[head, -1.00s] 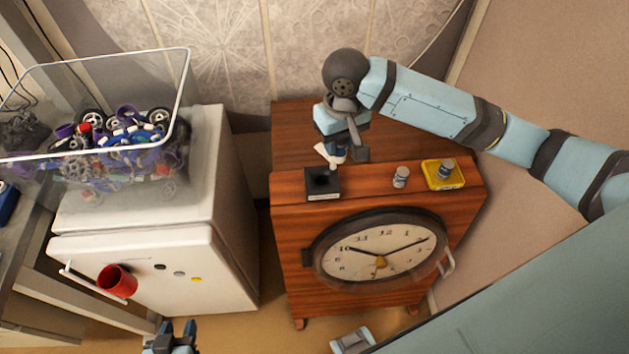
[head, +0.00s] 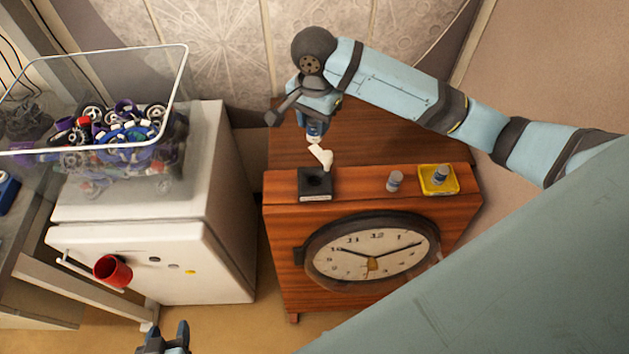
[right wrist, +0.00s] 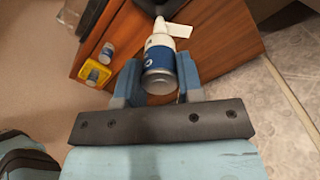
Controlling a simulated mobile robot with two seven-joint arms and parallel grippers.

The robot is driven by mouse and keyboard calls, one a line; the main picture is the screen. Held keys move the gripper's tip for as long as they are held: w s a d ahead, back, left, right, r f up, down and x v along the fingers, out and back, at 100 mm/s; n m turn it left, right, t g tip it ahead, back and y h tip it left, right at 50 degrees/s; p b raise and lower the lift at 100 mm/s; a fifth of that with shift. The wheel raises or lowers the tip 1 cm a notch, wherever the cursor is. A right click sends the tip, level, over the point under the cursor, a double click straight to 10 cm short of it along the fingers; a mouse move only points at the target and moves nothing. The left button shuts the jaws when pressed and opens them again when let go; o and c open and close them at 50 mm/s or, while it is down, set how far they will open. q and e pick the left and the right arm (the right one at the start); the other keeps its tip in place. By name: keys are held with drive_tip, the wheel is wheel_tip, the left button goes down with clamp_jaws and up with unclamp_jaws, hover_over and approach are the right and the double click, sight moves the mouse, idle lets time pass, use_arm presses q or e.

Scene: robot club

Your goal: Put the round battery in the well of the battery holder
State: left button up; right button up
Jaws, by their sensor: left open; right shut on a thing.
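The battery holder (head: 315,191) is a black block with a dark square well on the cabinet's front left corner. One small grey-and-blue round cylinder, like a battery (head: 395,181), stands to its right; another (head: 440,174) stands on a yellow tray (head: 427,189). My right gripper (head: 312,124) is shut on a blue-and-white cylindrical item (right wrist: 158,62) with a silver end and a bent white tip. The tip shows just behind the holder in the head view; I cannot tell whether they touch. My left gripper (head: 167,340) is open and empty, low at the bottom edge.
The wooden cabinet (head: 400,140) has a clock (head: 370,250) on its front. A small white fridge (head: 140,220) stands left, with a clear bin (head: 165,150) of parts on top and a red cup (head: 112,270) at its front. The cabinet top's back right is clear.

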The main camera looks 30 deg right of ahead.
sight(315, 176)
wheel_tip(315, 176, down, 20)
drive_tip(key=shift+r+p, duration=0.25)
drive_tip(key=shift+p, duration=0.1)
drive_tip(key=shift+s+f, duration=0.15)
drive_tip(key=shift+f, duration=0.1)
